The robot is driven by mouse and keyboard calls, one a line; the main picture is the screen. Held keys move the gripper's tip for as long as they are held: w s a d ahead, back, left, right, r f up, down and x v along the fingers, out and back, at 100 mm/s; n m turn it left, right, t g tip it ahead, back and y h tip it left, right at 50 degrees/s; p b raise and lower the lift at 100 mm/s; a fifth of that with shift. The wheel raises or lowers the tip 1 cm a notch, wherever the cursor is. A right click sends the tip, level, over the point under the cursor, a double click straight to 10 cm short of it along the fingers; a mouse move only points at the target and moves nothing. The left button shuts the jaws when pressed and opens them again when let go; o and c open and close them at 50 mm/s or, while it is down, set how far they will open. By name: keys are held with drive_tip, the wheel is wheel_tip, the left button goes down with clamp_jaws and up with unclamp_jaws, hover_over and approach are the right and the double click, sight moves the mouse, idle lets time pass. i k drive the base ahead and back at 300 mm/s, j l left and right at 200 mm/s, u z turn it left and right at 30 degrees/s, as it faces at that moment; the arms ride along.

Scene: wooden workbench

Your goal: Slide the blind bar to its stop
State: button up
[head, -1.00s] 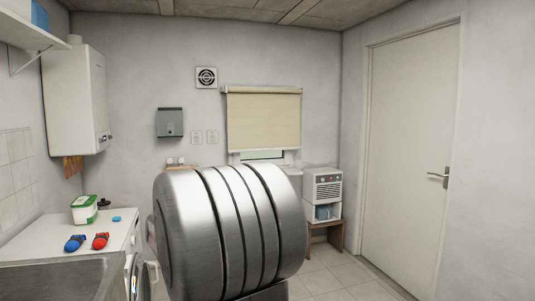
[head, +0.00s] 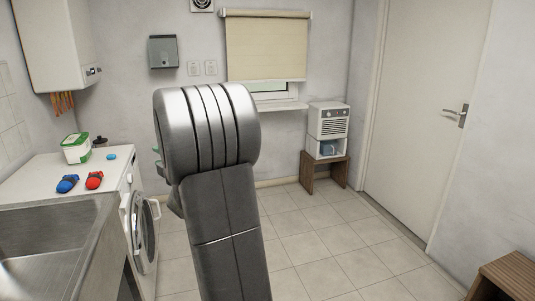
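A cream roller blind (head: 266,48) hangs over the window on the back wall. Its bottom bar (head: 275,81) runs level across the lower edge, with a strip of window glass (head: 270,96) showing below it. The bar is above the white sill (head: 285,106) and apart from it. My grey metal arm fills the middle of the head view, in front of the wall below and left of the blind.
A white appliance (head: 328,121) stands on a wooden stool (head: 324,172) right of the window. A washing machine (head: 140,225) and steel sink (head: 45,240) are at left. A closed door (head: 425,110) is at right, a wooden bench (head: 508,278) lower right. The tiled floor (head: 315,225) is clear.

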sight(270, 74)
drive_tip(key=i, duration=1.7)
drive_tip(key=i+z, duration=0.15)
drive_tip(key=i, duration=0.3)
drive_tip(key=i+j+z, duration=0.15)
drive_tip(key=i, duration=0.25)
drive_tip(key=i+j+z, duration=0.1)
drive_tip(key=i, duration=0.35)
drive_tip(key=i+j+z, duration=0.15)
drive_tip(key=i, duration=0.25)
drive_tip(key=i+j+z, duration=0.5)
drive_tip(key=i, duration=0.15)
